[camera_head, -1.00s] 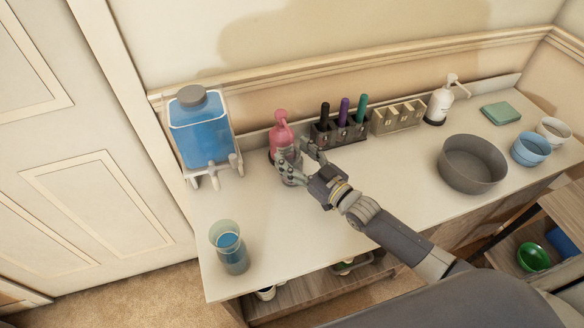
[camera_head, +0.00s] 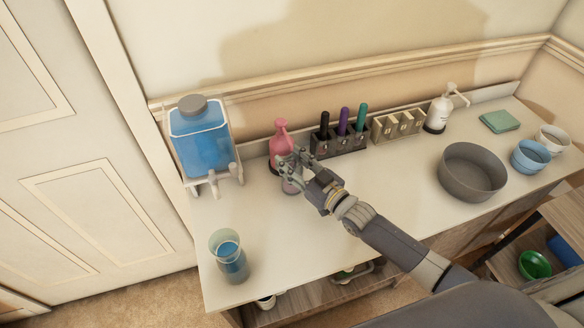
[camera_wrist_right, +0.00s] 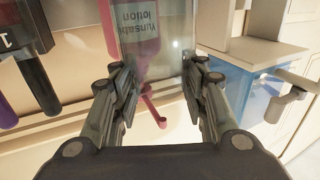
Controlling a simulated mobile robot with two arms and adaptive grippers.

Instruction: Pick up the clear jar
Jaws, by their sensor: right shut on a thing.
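The clear jar (camera_head: 291,186) is see-through and hard to make out in the head view, just in front of the pink lotion bottle (camera_head: 279,143). In the right wrist view the clear jar (camera_wrist_right: 183,57) stands between the two fingers, with the bottle's label and pink body showing behind it. My right gripper (camera_head: 290,171) is shut on the clear jar; its fingers (camera_wrist_right: 160,88) press on both sides. Whether the jar's base touches the counter is hidden. My left gripper is out of view.
A blue-filled dispenser (camera_head: 202,140) stands at the left, with a glass of blue liquid (camera_head: 231,258) in front. A marker holder (camera_head: 340,143) and a beige holder (camera_head: 398,124) line the back. A grey bowl (camera_head: 473,171) sits at the right.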

